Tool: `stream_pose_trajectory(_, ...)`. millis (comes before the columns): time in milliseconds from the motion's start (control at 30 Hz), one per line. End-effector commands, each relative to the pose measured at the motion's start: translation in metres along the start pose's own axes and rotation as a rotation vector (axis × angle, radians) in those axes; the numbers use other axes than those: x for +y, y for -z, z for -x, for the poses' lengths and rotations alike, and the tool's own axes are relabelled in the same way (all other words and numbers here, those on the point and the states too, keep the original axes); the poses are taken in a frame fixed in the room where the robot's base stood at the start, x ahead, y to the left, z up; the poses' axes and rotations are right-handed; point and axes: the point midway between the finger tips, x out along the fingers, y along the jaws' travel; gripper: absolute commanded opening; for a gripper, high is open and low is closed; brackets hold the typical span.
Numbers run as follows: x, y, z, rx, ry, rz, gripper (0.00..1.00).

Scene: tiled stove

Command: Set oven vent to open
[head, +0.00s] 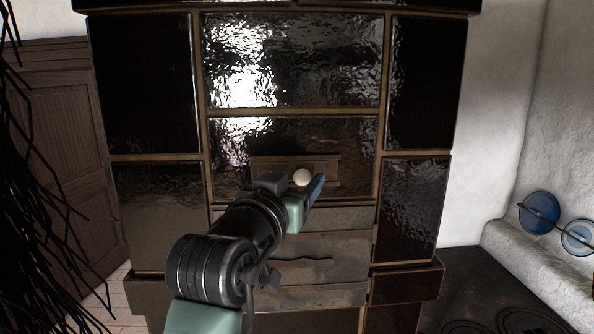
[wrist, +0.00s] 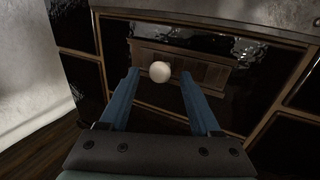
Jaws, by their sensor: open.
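The tiled stove (head: 290,62) has dark glossy tiles. The oven vent (head: 327,170) is a narrow brownish plate set in a lower middle tile, with a round whitish knob (head: 302,177) on it. The vent plate (wrist: 205,70) and the knob (wrist: 160,71) also show in the wrist view. My gripper (head: 301,184) is in front of the vent, with its fingers apart. In the wrist view my gripper (wrist: 158,82) has one blue finger on each side of the knob, with gaps between. I cannot tell how far along its slot the knob sits.
Below the vent is a metal door with a wavy handle (head: 304,261). A dark cooktop (head: 480,290) lies at the lower right, with blue round plates (head: 538,212) by the white wall. A brown wooden door (head: 60,130) is at the left, beside dark strands.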

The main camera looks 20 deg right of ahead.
Motion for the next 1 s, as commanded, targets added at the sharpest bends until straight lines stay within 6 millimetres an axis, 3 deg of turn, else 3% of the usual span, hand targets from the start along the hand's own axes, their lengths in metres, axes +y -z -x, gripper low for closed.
stream_pose_trajectory(300,0.0002,-0.0001,-0.0026,0.001,0.000,-0.001,0.64)
stream_pose_trajectory(667,0.0001,0.0000,-0.0023,0.001,0.000,-0.001,0.00)
stream_pose_trajectory(1000,0.0000,0.0000,-0.0023,0.001,0.000,-0.001,0.00)
